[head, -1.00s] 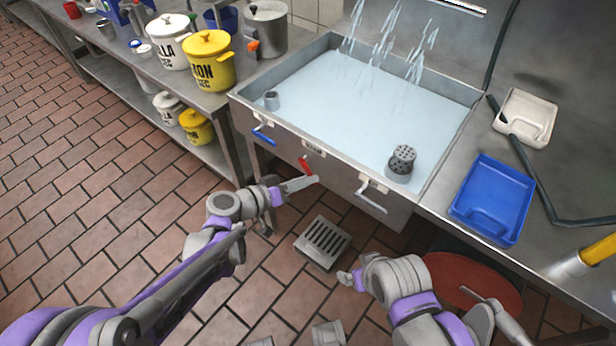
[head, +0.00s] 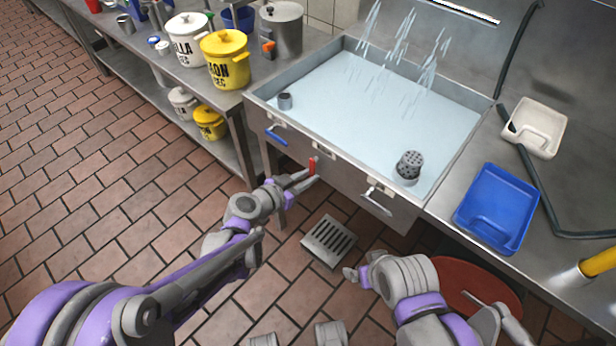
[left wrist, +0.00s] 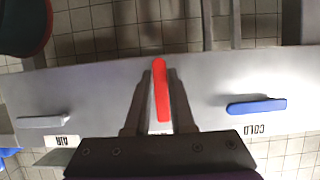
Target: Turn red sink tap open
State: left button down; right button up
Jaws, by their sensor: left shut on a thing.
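The red tap handle (head: 313,166) is on the front panel of the sink (head: 340,160), between a blue handle (head: 276,134) and a grey handle (head: 377,200). My left gripper (head: 305,180) is at the red handle. In the left wrist view the red handle (left wrist: 161,90) lies between the two fingers of my left gripper (left wrist: 161,95), which is shut on it. It stands nearly upright in both views. My right gripper (head: 357,278) hangs low in front of the sink, away from the handles; its jaw state is unclear.
The sink holds water, with streams falling at the back. A blue tray (head: 497,210) and a white tray (head: 535,127) lie on the counter at right. Yellow and white pots stand on the left counter. A floor drain (head: 329,241) is below the sink.

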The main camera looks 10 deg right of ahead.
dwell(0.4)
pick_arm(q)
jog(key=c, duration=0.8)
grip_release()
jog(key=shift+o, duration=0.2)
jog(key=p+v, duration=0.1)
jog(key=v, duration=0.9)
jog(key=shift+s+a+p, duration=0.3)
jog(key=shift+p, duration=0.05)
jog(key=shift+r, duration=0.1)
